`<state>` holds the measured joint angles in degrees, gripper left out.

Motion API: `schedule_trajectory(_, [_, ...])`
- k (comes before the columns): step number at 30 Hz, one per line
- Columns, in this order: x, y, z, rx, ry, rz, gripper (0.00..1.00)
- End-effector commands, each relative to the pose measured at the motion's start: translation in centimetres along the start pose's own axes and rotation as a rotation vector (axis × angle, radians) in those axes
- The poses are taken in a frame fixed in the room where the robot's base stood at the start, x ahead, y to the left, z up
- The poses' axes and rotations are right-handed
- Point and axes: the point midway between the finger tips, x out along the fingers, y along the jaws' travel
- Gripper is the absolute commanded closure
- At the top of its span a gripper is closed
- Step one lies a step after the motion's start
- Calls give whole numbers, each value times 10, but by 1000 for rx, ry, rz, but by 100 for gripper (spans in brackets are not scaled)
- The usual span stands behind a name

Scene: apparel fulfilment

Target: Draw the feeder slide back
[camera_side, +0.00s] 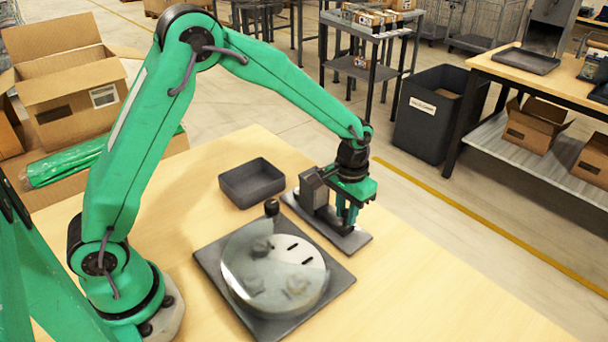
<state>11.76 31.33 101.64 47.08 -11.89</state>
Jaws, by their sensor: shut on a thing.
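The feeder (314,190) is a dark grey block standing on a long flat base plate (355,240), right of the middle of the table. My gripper (347,222) points down at the feeder's right side, low over the base plate. Its green fingers are closed on a part of the feeder, which I take to be the feeder slide. The fingers and wrist hide most of that part, so I cannot tell how far out the slide stands.
In front of the feeder, a round pale disc (310,272) under a clear cover sits on a dark square plate (338,285), with a black knob (271,207) at its back edge. An empty dark tray (250,166) lies behind. The wooden table (430,290) is clear at the right.

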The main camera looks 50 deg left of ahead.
Motion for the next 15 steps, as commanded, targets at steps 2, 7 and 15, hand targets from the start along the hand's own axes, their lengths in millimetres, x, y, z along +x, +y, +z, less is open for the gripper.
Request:
schedule_trajectory(2, [-1,5,-1,2,2,0,92])
schedule_trajectory(7, [-1,13,-1,2,2,1,92])
schedule_trajectory(15, [-1,23,-1,1,3,1,92])
